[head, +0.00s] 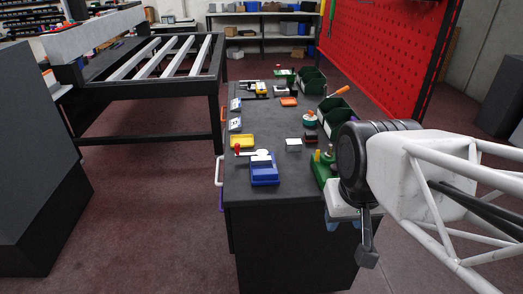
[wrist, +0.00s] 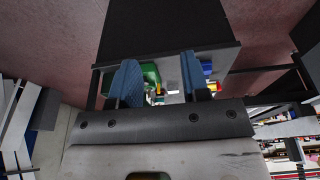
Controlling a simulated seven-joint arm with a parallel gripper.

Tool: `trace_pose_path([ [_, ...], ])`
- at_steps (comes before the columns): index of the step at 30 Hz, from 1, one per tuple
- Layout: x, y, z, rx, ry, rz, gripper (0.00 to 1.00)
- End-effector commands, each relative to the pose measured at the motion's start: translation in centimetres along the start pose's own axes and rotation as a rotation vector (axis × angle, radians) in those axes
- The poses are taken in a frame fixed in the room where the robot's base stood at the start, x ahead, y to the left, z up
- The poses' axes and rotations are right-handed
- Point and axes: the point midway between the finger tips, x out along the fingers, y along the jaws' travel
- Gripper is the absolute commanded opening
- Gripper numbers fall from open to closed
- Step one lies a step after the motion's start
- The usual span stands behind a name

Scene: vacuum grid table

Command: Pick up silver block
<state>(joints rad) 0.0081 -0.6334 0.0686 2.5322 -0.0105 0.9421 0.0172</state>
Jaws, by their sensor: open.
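The silver block (head: 293,145) is a small pale grey block. It lies on the dark table (head: 290,195), right of the yellow tray in the head view. My gripper (head: 345,224) hangs at the table's near right side, well apart from the block. In the wrist view my gripper (wrist: 160,75) shows two blue fingers spread apart. No held thing shows between them; a green object and other table items appear beyond. I cannot tell the silver block for sure in the wrist view.
A blue box (head: 264,170) and a yellow tray (head: 242,141) are left of the block. A dark red block (head: 310,137) lies close on its right. A green fixture (head: 322,170) stands near my gripper. Green bins (head: 334,112) line the right edge. The table's front is clear.

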Motion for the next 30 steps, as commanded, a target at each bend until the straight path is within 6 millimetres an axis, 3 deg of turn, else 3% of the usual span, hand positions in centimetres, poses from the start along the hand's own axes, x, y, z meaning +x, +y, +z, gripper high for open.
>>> trace_pose_path([
  [14,0.0,0.0,0.0,0.0,0.0,0.0,0.43],
  [20,0.0,0.0,0.0,0.0,0.0,0.0,0.72],
  [30,-0.02,0.0,-0.15,0.003,-0.001,0.0,0.72],
])
